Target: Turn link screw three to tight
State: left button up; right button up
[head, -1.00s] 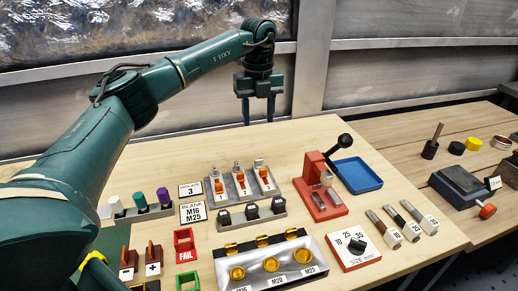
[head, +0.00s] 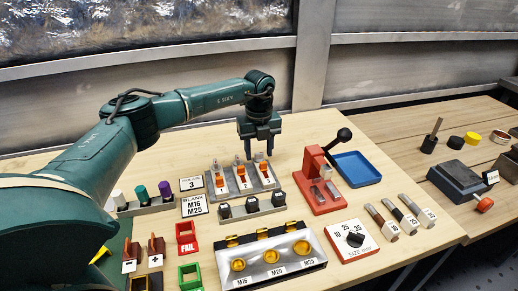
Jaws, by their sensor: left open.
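A grey link block (head: 242,194) with several upright metal posts and orange links stands in the middle of the table. Its positions are numbered, with 1 at the left. Link three (head: 264,171), with its orange part and small screw, is the rightmost. My left gripper (head: 260,152) points down with its fingers apart, just above and behind link three. The fingertips overlap the top of that link in the picture. I cannot tell whether they touch it. The screw head is partly hidden by the fingers. My right gripper is out of view.
A row of black-topped parts (head: 251,205) stands in front of the link block. A red press (head: 318,185) with a black-knobbed lever stands close on the right, beside a blue tray (head: 356,169). The table behind the block is clear.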

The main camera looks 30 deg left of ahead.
pick_arm(q)
jog(key=shift+c, duration=0.3)
jog(key=c, duration=0.9)
